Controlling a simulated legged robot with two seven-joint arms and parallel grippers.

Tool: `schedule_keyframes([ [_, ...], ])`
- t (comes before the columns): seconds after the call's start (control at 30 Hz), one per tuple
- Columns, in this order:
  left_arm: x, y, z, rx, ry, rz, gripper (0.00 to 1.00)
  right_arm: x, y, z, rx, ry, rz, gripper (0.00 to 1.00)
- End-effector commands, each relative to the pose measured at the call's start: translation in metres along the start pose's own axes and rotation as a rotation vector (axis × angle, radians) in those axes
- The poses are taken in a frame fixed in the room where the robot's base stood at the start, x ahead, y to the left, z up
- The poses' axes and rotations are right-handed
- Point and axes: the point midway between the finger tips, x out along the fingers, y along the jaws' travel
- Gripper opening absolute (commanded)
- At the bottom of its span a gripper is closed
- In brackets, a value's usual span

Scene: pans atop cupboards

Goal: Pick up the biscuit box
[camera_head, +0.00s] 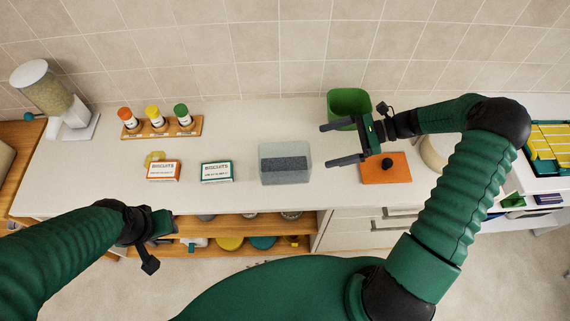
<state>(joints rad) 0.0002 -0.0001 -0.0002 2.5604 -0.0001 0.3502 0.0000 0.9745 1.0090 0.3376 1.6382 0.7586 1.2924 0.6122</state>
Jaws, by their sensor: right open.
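Two biscuit boxes stand on the white counter. One is white and orange (163,171), at the left, with a round yellowish thing behind it. The other is white and teal (217,172), a little to its right. My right gripper (324,144) is open and empty, fingers pointing left, above the counter between the green bin and the orange board, well right of both boxes. My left gripper (168,226) is by the counter's front edge, nearer to me than the orange box and apart from it. Its fingers are seen too poorly to tell their opening.
A clear grey container (285,163) stands right of the teal box. A green bin (348,104), an orange board (386,172), a bottle rack (162,130) and a cereal dispenser (52,95) are also on the counter. Open shelves (270,223) lie below its front edge.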

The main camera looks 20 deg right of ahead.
Motion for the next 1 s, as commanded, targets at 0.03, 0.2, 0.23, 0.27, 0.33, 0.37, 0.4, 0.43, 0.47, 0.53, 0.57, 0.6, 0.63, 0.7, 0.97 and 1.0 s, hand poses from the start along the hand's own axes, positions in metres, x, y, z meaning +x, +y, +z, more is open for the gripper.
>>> schedule_keyframes([
  [0.03,-0.006,0.0,-0.002,0.0,0.0,0.0,0.36,0.013,0.001,0.004,0.002,-0.003,0.007,1.0],
  [0.2,-0.015,0.0,-0.004,0.001,0.001,0.0,0.36,0.06,0.002,0.003,0.001,0.001,0.007,1.0],
  [0.23,-0.016,0.0,-0.004,0.001,0.001,0.0,0.36,0.067,0.002,0.003,0.0,0.003,0.008,1.0],
  [0.27,-0.017,0.0,-0.004,0.001,0.001,0.0,0.36,0.074,0.002,0.003,-0.001,0.003,0.008,1.0],
  [0.33,-0.018,0.0,-0.005,0.001,0.001,0.0,0.36,0.086,0.003,0.003,-0.001,0.004,0.006,1.0],
  [0.37,-0.019,0.0,-0.005,0.001,0.001,0.0,0.36,0.09,0.003,0.002,-0.002,0.005,0.007,1.0],
  [0.4,-0.019,0.0,-0.005,0.0,0.001,0.0,0.36,0.093,0.003,0.001,-0.003,0.008,0.006,1.0],
  [0.43,-0.02,0.0,-0.005,0.0,0.001,0.0,0.36,0.096,0.003,0.001,-0.003,0.009,0.006,1.0],
  [0.47,-0.021,0.0,-0.005,0.0,0.0,0.0,0.36,0.099,0.003,0.0,-0.003,0.009,0.006,1.0],
  [0.53,-0.027,0.0,-0.006,0.0,0.0,0.0,0.36,0.108,0.002,0.0,-0.001,0.009,0.008,1.0],
  [0.57,-0.03,0.0,-0.007,0.0,0.0,0.0,0.36,0.114,0.002,-0.001,-0.001,0.009,0.009,1.0],
  [0.6,-0.034,0.0,-0.008,0.0,0.001,0.0,0.36,0.122,0.002,-0.002,0.0,0.009,0.009,1.0],
  [0.63,-0.036,0.0,-0.009,0.0,0.001,0.0,0.36,0.127,0.002,-0.003,0.0,0.008,0.01,1.0],
  [0.7,-0.037,0.0,-0.009,0.0,0.0,0.0,0.36,0.139,0.001,-0.004,-0.002,0.008,0.009,1.0],
  [0.97,-0.037,0.0,-0.009,0.001,0.0,0.0,0.36,0.147,0.001,-0.005,-0.005,0.008,0.004,1.0],
  [1.0,-0.037,0.0,-0.009,0.0,0.0,0.0,0.36,0.146,0.001,-0.005,-0.005,0.008,0.003,0.99],
])
